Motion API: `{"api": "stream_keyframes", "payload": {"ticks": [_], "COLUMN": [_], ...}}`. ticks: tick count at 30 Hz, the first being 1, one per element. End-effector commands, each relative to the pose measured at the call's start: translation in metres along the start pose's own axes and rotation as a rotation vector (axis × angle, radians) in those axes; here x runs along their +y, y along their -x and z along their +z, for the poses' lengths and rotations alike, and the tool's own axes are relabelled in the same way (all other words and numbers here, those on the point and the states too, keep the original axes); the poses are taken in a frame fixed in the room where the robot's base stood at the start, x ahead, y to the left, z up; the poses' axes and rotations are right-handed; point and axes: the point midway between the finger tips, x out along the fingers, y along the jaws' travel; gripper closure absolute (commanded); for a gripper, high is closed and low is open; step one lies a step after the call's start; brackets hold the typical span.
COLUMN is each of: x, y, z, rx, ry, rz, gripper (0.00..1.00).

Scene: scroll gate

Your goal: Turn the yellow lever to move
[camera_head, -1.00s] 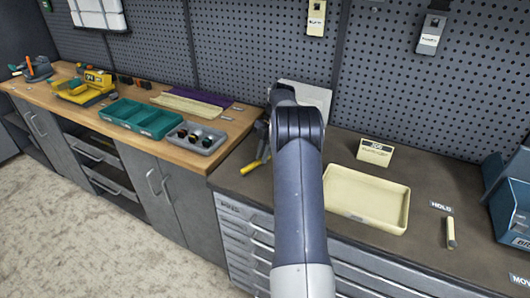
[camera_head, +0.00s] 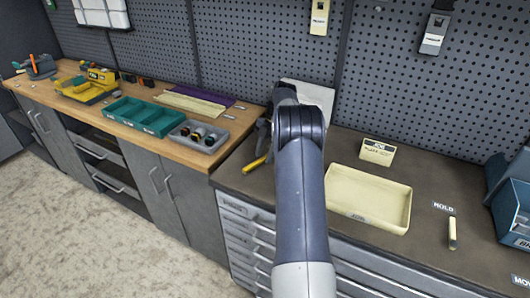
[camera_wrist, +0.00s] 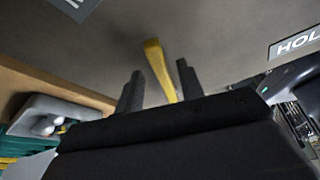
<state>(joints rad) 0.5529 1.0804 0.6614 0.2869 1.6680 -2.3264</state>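The yellow lever (camera_head: 255,164) shows in the head view at the left end of the dark countertop, just left of my arm. In the wrist view the yellow lever (camera_wrist: 158,66) stands between the two dark fingers of my gripper (camera_wrist: 159,78). The fingers are apart, with a clear gap on the left of the lever; the lever is closer to the right finger. I cannot tell whether that finger touches it. My arm hides most of my gripper in the head view.
A cream tray (camera_head: 368,222) and a small cream sign (camera_head: 377,152) are right of my arm. A blue bin (camera_head: 512,212) is far right. The wooden bench holds a teal tray (camera_head: 143,131) and a grey tray (camera_head: 198,150).

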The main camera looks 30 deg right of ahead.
Motion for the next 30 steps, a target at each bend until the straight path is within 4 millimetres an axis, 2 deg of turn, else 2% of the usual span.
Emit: {"api": "stream_keyframes", "payload": {"ticks": [4, 7, 22, 30], "x": [0.000, 0.000, 0.001, 0.000], "y": [0.003, 0.013, 0.091, 0.107], "z": [0.000, 0.001, -0.001, 0.000], "rx": [0.000, -0.001, -0.001, -0.001], "ry": [-0.001, -0.001, 0.000, 0.000], "rz": [0.000, 0.002, 0.002, 0.001], "gripper": [0.64, 0.64, 0.64, 0.64]}}
